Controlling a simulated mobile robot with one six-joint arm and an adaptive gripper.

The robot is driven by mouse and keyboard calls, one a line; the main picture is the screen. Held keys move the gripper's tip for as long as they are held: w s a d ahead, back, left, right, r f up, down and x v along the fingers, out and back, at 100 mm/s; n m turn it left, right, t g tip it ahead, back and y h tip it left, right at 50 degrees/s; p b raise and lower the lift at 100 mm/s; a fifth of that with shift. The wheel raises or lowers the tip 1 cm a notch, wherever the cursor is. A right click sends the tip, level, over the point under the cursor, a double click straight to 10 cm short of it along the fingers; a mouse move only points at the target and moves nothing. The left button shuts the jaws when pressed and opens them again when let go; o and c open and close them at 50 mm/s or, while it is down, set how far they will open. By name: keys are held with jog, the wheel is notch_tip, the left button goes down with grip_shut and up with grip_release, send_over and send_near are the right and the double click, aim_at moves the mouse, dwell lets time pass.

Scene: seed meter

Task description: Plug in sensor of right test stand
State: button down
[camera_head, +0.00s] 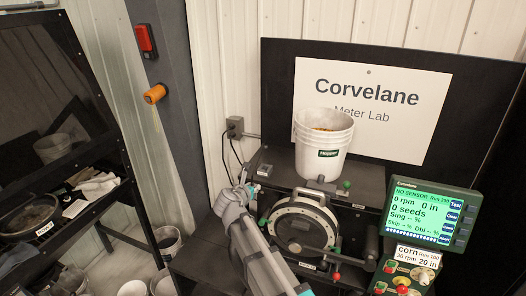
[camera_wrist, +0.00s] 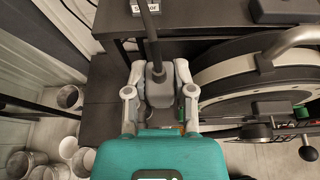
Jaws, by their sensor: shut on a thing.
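In the wrist view, my gripper (camera_wrist: 158,72) is shut on a grey plug-like sensor piece (camera_wrist: 160,93) with a dark cable (camera_wrist: 149,35) rising from it. In the head view, my gripper (camera_head: 243,192) is left of the round seed meter (camera_head: 303,228) on the test stand, in front of the dark bench. The meter's drum also shows at right in the wrist view (camera_wrist: 250,80). The monitor (camera_head: 425,213) reads "NO SENSOR", 0 rpm and 0 seeds. The mating socket cannot be made out.
A white bucket (camera_head: 322,143) stands on the shelf above the meter. A control box (camera_head: 405,273) with buttons is at lower right. A dark rack (camera_head: 70,175) stands at left. Several pails (camera_wrist: 68,148) are on the floor. A wall outlet (camera_head: 235,127) has cords hanging from it.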

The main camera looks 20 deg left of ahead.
notch_tip(320, 180, down, 9)
jog(key=b, duration=0.8)
jog(key=shift+s, duration=0.2)
